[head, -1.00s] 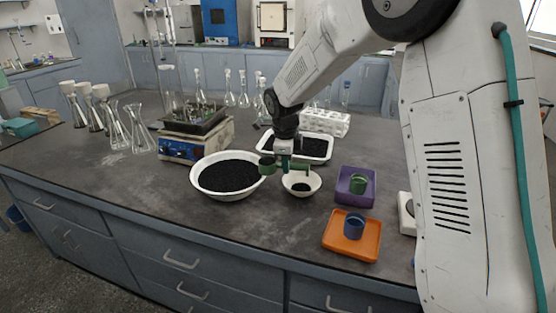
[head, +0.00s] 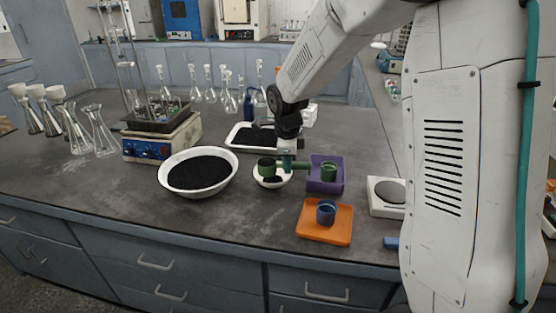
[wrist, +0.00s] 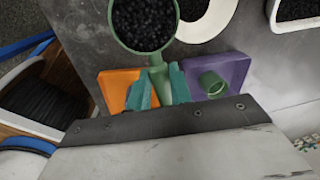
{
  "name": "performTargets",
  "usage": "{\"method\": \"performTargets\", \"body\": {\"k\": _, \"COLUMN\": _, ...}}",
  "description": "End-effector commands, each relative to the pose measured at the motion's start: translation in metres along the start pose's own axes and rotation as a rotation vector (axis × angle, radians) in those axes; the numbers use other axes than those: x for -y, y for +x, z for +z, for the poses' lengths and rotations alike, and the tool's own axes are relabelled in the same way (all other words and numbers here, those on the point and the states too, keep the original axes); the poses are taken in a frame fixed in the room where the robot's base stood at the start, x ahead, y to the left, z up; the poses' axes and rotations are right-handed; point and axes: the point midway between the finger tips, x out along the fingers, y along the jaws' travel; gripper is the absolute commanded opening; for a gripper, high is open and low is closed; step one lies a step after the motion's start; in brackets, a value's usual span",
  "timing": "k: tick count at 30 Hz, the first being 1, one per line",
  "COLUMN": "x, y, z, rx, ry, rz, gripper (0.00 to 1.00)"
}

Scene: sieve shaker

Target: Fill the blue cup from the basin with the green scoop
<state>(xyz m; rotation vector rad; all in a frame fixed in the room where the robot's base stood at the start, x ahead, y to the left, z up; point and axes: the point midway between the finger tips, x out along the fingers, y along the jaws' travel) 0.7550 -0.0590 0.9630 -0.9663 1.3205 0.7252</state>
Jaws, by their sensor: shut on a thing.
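The green scoop (head: 266,169) is held by its handle in my gripper (head: 290,164). In the wrist view the scoop (wrist: 144,45) is level and full of black granules, with the gripper's teal fingers (wrist: 154,88) shut on its handle. In the head view the scoop appears in front of and above a small white bowl. The blue cup (head: 326,212) stands upright on an orange tray (head: 312,231), to the right of and nearer than the scoop. The white basin (head: 228,181) of black granules stands to the left.
A green cup (head: 328,173) stands on a purple tray (head: 318,187) behind the orange one. The small white bowl (head: 270,183) lies between basin and trays. A white tray (head: 230,138) of granules, a hotplate (head: 140,150) and a white scale (head: 378,206) stand around. The front bench is clear.

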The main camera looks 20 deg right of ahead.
Motion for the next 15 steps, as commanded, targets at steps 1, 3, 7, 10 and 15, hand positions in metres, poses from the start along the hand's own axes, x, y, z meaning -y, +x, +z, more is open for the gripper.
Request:
{"method": "performTargets", "body": {"k": 1, "x": -0.001, "y": 0.0, "z": -0.006, "rx": 0.0, "ry": 0.003, "rz": 0.0, "gripper": 0.03}}
{"method": "performTargets", "body": {"k": 3, "x": -0.003, "y": -0.001, "z": -0.012, "rx": 0.001, "ry": 0.003, "rz": -0.002, "gripper": 0.03}}
{"method": "performTargets", "body": {"k": 7, "x": -0.007, "y": -0.001, "z": -0.025, "rx": 0.002, "ry": 0.003, "rz": -0.001, "gripper": 0.03}}
{"method": "performTargets", "body": {"k": 10, "x": -0.011, "y": -0.001, "z": -0.034, "rx": 0.003, "ry": 0.003, "rz": -0.001, "gripper": 0.03}}
{"method": "performTargets", "body": {"k": 15, "x": -0.016, "y": -0.002, "z": -0.05, "rx": 0.005, "ry": 0.004, "rz": -0.001, "gripper": 0.03}}
